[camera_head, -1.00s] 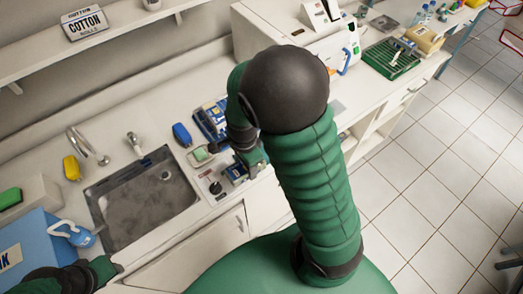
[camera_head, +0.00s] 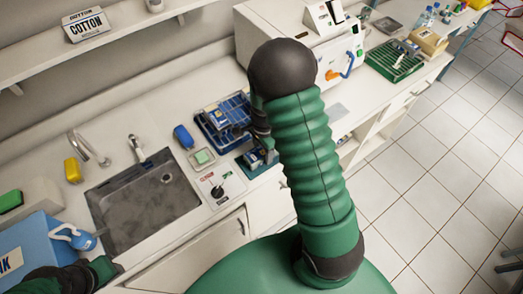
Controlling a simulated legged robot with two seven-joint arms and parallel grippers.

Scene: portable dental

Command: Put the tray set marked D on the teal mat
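My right gripper (camera_head: 264,150) is mostly hidden behind my own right arm, near a small blue tray set (camera_head: 256,158). That set is at a teal mat (camera_head: 245,168) on the counter, right of the sink. I cannot tell whether the set rests on the mat or whether the fingers hold it. The letter on it is too small to read. A blue wire rack (camera_head: 208,128) with blue and white packs stands just behind. My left gripper (camera_head: 112,268) is low at the left, by the sink's front edge; its fingers are not clear.
A sink (camera_head: 150,205) with a tap lies to the left. A control panel (camera_head: 222,182) and a green-topped pad (camera_head: 202,158) sit between sink and mat. A white machine (camera_head: 335,60) and a green rack (camera_head: 385,62) stand farther right. A blue box (camera_head: 35,240) is at left.

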